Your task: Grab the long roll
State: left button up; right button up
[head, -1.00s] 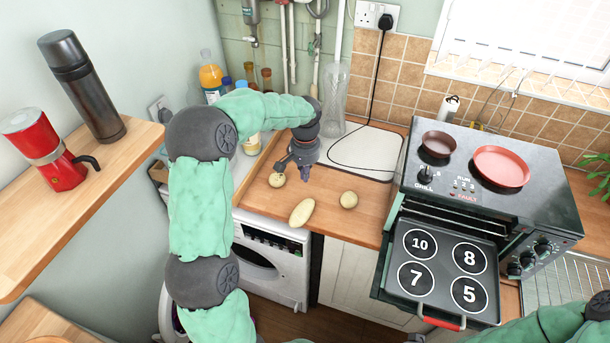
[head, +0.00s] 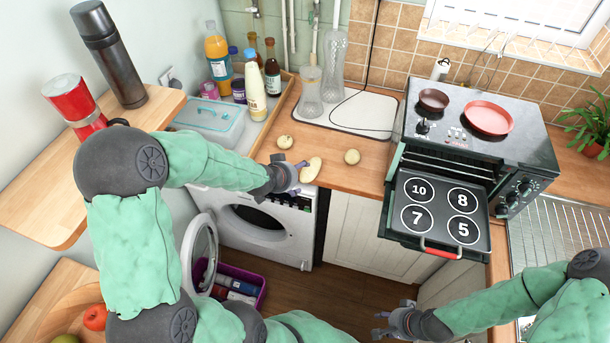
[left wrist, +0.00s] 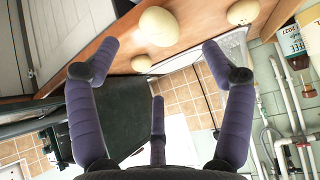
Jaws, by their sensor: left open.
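The long roll (head: 311,170) is pale and oblong. It lies near the front edge of the wooden worktop, between two round rolls, one (head: 285,141) to its left and one (head: 352,156) to its right. My left gripper (head: 297,180) is open, just at the left of the long roll. In the left wrist view the long roll (left wrist: 158,26) shows end-on beyond the spread fingers (left wrist: 160,48), with no finger closed on it. My right gripper (head: 383,322) hangs low over the floor, fingers apart and empty.
An open washing machine (head: 262,220) stands below the worktop. Bottles (head: 255,90) and a lidded box (head: 208,122) stand behind my left arm. A mini oven (head: 490,145) with its door down stands to the right. Glass vases (head: 311,92) stand behind the rolls.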

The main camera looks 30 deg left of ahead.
aim_at(306, 175)
pick_arm(q)
jog(key=x, duration=0.4)
jog(key=shift+f+b, duration=0.35)
jog(key=shift+d+b+x, duration=0.2)
jog(key=shift+b+x, duration=0.3)
jog(key=shift+x, duration=2.5)
jog(key=shift+w+r, duration=0.1)
jog(key=shift+w, duration=0.05)
jog(key=c, duration=1.2)
